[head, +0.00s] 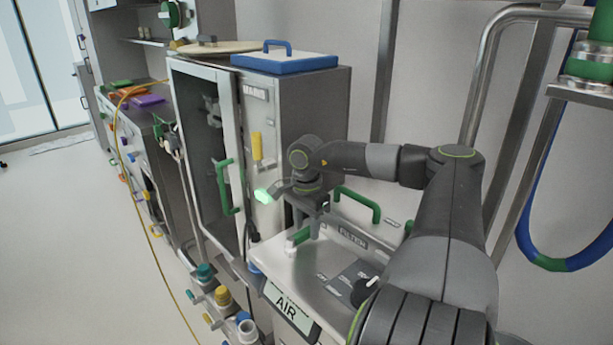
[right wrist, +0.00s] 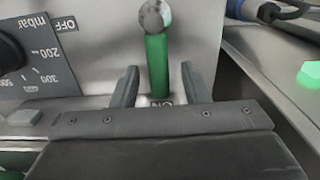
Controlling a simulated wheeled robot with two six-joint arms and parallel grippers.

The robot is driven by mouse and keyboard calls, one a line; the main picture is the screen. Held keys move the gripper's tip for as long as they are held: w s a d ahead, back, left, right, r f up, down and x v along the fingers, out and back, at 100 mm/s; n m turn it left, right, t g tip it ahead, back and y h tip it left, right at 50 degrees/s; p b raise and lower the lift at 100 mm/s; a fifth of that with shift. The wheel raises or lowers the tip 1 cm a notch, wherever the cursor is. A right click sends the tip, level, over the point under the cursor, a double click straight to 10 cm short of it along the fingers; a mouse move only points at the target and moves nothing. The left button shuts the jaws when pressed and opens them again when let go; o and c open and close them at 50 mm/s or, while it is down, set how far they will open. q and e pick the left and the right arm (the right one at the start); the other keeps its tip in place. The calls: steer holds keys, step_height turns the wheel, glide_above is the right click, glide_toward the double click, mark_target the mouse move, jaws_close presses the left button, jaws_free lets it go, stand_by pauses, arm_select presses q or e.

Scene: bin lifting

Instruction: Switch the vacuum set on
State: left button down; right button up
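The vacuum set is a metal box (head: 318,285) with a FILTER label, a green-bordered AIR plate and a black dial (head: 366,291). In the right wrist view the dial (right wrist: 10,52) has an mbar scale with an OFF mark. A green lever (right wrist: 157,65) with a rounded metallic end stands by a partly covered ON label. In the head view a green lever (head: 300,236) shows beside my gripper. My right gripper (right wrist: 160,85) is open, its fingers on either side of the lever with gaps. It also shows in the head view (head: 308,232). My left gripper is out of view.
A metal cabinet (head: 300,112) with a glass door stands behind, with a blue lid (head: 285,63) on top. A glowing green light (head: 263,196) is near its corner. A green handle (head: 357,204) is behind my gripper. Coloured valves (head: 223,297) are at lower left.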

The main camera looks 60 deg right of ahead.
mark_target(307, 228)
steer(key=shift+r, duration=0.1)
step_height(307, 228, up, 6)
steer(key=shift+f+p, duration=0.1)
steer(key=shift+p, duration=0.7)
step_height(307, 228, up, 12)
steer(key=p, duration=1)
steer(key=shift+f, duration=0.25)
